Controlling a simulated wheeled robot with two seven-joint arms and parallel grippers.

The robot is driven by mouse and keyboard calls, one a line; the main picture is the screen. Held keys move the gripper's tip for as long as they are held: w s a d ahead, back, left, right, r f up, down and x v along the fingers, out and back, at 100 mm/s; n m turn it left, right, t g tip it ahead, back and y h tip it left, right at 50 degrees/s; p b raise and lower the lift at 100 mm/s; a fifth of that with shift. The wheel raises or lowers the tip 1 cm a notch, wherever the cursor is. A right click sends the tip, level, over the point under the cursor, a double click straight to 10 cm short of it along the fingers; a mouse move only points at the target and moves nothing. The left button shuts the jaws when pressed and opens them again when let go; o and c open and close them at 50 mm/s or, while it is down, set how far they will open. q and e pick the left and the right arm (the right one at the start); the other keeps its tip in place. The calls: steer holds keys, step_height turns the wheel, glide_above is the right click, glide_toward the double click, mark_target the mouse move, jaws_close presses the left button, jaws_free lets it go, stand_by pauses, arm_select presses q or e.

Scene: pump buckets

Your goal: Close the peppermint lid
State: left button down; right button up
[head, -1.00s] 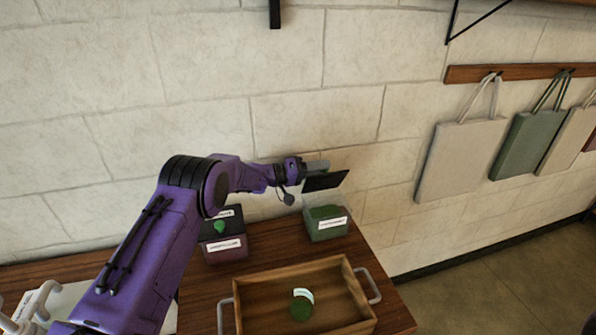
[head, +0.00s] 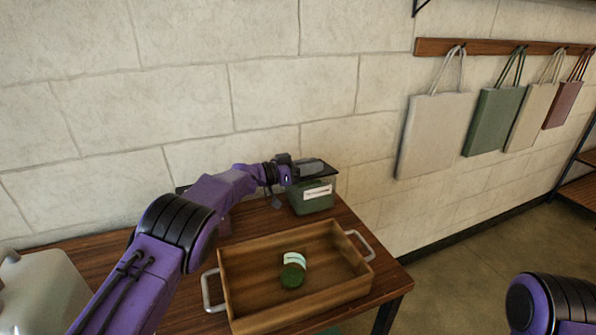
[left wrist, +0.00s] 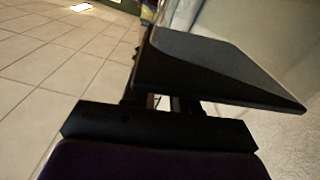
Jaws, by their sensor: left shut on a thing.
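A green bucket (head: 312,201) with a white label stands at the back right of the wooden table; its lettering is too small to read. My left gripper (head: 306,168) is shut on a flat dark lid (head: 328,171) and holds it at the top of the green bucket. Whether the lid touches the rim I cannot tell. In the left wrist view the dark lid (left wrist: 205,68) fills the upper right, tilted in the picture, with the gripper (left wrist: 160,103) at its near edge. My right gripper is not in view.
A pale container (head: 40,292) stands at the left. My left arm hides the second bucket's place. Bags hang on the right wall.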

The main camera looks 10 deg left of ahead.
arm_select(q)
steer(key=shift+s+d+f+m+b, duration=0.15)
steer(key=shift+f+m+b, duration=0.25)
steer(key=shift+m+b, duration=0.1)
steer(key=shift+s+d+f+m+b, duration=0.1)
steer(key=shift+f+m+b, duration=0.3)
steer(key=shift+m+b, duration=0.1)
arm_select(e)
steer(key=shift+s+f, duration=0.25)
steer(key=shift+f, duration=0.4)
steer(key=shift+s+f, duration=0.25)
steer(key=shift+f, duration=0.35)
arm_select(q)
steer(key=shift+f, duration=0.1)
steer(key=c, duration=0.9)
jaws_free()
step_height(320, 180, up, 4)
steer(key=shift+f, duration=0.2)
steer(key=s+d+r+b, duration=0.1)
steer(key=s+d+r, duration=0.1)
steer(key=s+r, duration=0.7)
steer(key=s, duration=0.5)
steer(key=shift+r+b, duration=0.2)
steer(key=shift+b, duration=0.15)
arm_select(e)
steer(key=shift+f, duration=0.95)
